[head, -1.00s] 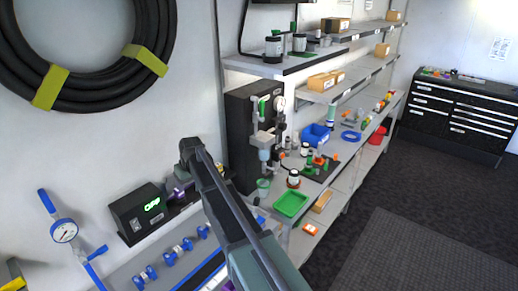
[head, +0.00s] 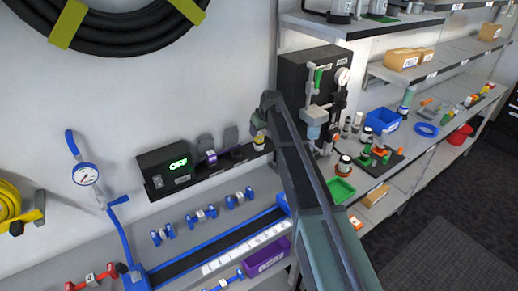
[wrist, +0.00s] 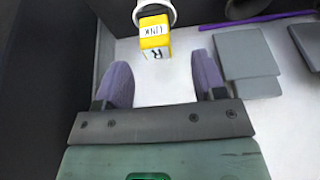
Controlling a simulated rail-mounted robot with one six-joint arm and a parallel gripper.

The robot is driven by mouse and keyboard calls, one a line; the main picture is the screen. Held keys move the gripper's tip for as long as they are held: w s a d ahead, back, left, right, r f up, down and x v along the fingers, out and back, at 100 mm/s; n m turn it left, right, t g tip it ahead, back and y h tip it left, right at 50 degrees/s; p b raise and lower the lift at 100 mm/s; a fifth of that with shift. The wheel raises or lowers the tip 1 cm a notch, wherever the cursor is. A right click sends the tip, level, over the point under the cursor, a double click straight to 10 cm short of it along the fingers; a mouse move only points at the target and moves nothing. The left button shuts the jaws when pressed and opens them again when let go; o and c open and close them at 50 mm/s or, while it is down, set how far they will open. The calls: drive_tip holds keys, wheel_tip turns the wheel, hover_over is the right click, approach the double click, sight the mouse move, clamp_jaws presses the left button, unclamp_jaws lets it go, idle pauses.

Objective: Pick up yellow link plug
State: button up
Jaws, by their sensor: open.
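The yellow link plug (wrist: 154,36) shows in the wrist view at top centre, with "LINK" and "R" lettering on it and a white ring-like part at its top end. My gripper (wrist: 162,72) is open, its two purple fingers apart. The plug lies just beyond the fingertips, roughly in line with the gap, and nothing is between the fingers. In the head view a small yellow piece (head: 259,141) that looks like the plug shows beside my arm, above the black ledge. My fingers are not clearly visible in that view.
In the wrist view, grey plates (wrist: 246,55) stand right of the fingers, and a dark surface fills the left. In the head view, a black box with a green display (head: 168,170) is left of the plug. A black panel with a gauge (head: 310,75) is right of it.

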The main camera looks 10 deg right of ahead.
sight(259, 134)
drive_tip(key=b+x, duration=0.5)
drive_tip(key=shift+d+f, duration=0.25)
drive_tip(key=shift+r, duration=0.3)
drive_tip(key=shift+c, duration=0.3)
drive_tip(key=c, duration=1)
drive_tip(key=shift+p, duration=0.3)
